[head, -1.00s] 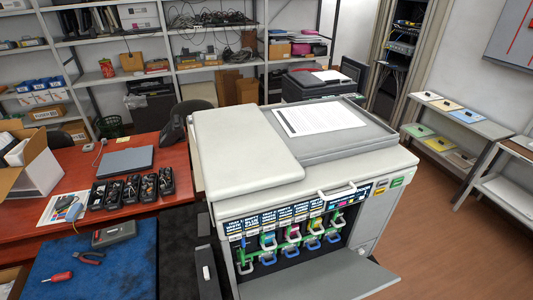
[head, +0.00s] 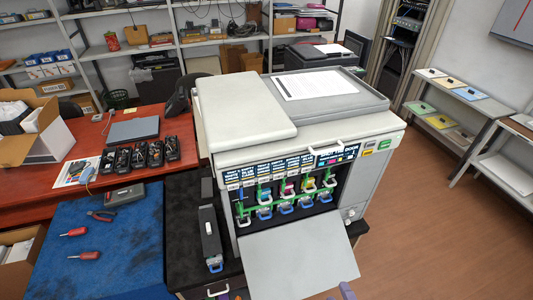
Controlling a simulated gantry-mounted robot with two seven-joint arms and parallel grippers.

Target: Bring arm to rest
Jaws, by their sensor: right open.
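The large grey printer (head: 340,135) stands in the middle with its front door (head: 298,268) folded down. Several toner cartridges with coloured handles (head: 285,195) sit in a row of slots inside it. A dark toner cartridge (head: 209,235) with a blue handle lies on the black surface left of the printer, with no gripper on it. Only small purple parts of my right gripper (head: 345,291) show at the bottom edge, in front of the open door. It is open and holds nothing visible; most of it is cut off. I cannot make out my left gripper.
A red desk (head: 40,205) at left bears several black cartridges (head: 140,156), a closed laptop (head: 133,130) and a cardboard box (head: 28,135). A blue mat (head: 125,250) holds pliers and red screwdrivers. Open floor (head: 440,230) lies right of the printer.

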